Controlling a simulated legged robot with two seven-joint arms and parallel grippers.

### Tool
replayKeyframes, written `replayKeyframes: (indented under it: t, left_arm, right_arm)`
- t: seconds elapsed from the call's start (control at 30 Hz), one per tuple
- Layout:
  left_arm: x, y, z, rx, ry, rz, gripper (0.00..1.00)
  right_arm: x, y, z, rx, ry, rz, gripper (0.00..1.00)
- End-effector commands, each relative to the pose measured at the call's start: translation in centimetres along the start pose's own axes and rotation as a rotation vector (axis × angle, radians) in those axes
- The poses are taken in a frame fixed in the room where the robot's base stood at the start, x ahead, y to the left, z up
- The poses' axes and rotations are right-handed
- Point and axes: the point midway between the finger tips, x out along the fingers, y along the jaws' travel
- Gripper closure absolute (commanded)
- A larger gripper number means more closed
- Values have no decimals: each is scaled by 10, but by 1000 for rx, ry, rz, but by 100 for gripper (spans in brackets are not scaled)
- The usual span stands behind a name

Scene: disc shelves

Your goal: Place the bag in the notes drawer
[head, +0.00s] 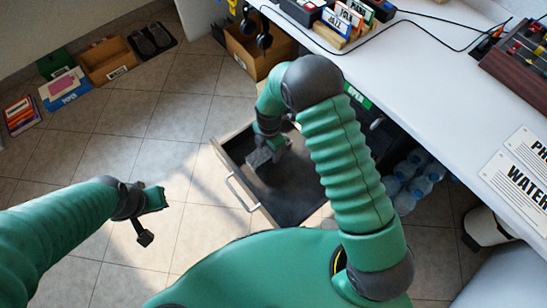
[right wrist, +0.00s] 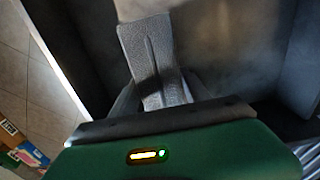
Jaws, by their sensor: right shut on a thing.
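An open drawer (head: 233,189) with a pale front, a bar handle and a dark inside is pulled out below the white counter; I see no notes label on it. My right gripper (head: 266,153) reaches down inside it.
The white counter (head: 440,110) runs along the right, with labelled boxes (head: 340,25) and a cable on it. Water bottles (head: 410,180) stand below it. Boxes (head: 108,60) line the far wall.

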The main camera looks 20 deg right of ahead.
Motion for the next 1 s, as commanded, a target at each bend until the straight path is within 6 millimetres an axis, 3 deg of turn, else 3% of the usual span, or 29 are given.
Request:
replayKeyframes:
  t: [0.17, 0.47, 0.5, 0.67, 1.0]
  left_arm:
    - [17, 0, 4, 0, 0, 0, 100]
    - [16, 0, 4, 0, 0, 0, 100]
    - [16, 0, 4, 0, 0, 0, 100]
    - [16, 0, 4, 0, 0, 0, 100]
    - [13, 0, 3, 0, 0, 0, 100]
  right_arm:
    - [33, 0, -1, -1, -2, -1, 100]
    - [35, 0, -1, 1, -1, 0, 100]
    - [36, 0, -1, 1, -1, 0, 44]
    - [35, 0, -1, 1, -1, 0, 24]
    - [30, 0, -1, 1, -1, 1, 24]
